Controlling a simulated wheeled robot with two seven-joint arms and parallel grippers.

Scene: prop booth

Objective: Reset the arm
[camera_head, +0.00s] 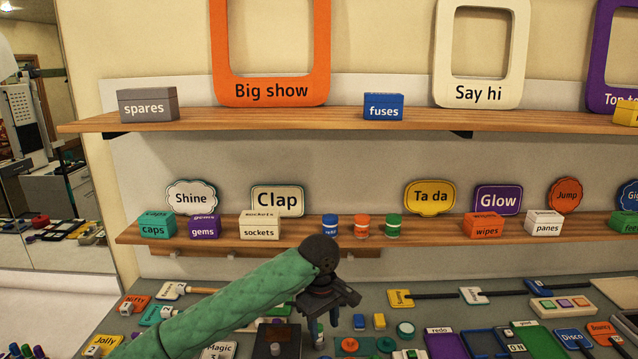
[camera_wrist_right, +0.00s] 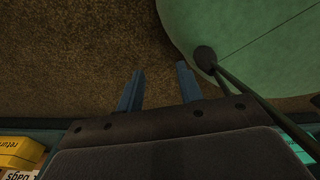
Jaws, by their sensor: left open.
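My left arm, in a green sleeve, comes in from the lower left in the head view. Its dark gripper (camera_head: 325,328) points down over the back part of the grey table and is open, with nothing seen between its fingers. My right gripper shows only in the right wrist view (camera_wrist_right: 160,72). Its two blue-grey fingers stand apart with nothing between them, above a brown speckled floor (camera_wrist_right: 70,60). My right arm is not seen in the head view.
The grey table (camera_head: 375,290) holds many small tags, caps and blocks around the left gripper. Behind it are a lower shelf (camera_head: 285,236) and an upper shelf (camera_head: 250,121) with labelled boxes. A yellow box (camera_wrist_right: 20,153) sits at lower left in the wrist view.

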